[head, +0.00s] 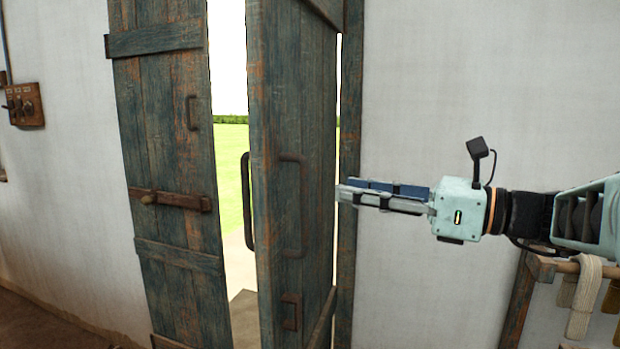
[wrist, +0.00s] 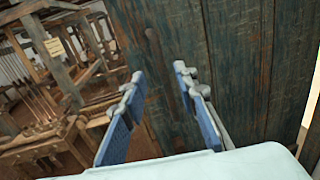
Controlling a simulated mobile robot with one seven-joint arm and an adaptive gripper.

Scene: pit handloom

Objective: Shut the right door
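The right door (head: 290,110) is a weathered blue-green plank door. It stands ajar, swung at an angle, with a bright gap between it and the left door (head: 178,100). A rusty pull handle (head: 303,205) is on its face, and a dark handle (head: 247,200) shows past its free edge. My gripper (head: 342,193) is to the right of the door, pointing left towards it, near the door post. In the wrist view, the two blue-padded fingers of my gripper (wrist: 158,72) are apart with nothing between them. The door's planks (wrist: 240,70) fill the view beyond; contact is unclear.
A sliding bolt (head: 170,199) crosses the left door. A switch board (head: 24,104) hangs on the left wall. A wooden rack with hanging cloth (head: 585,290) stands at lower right. The wrist view shows a wooden loom frame (wrist: 60,75) at left.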

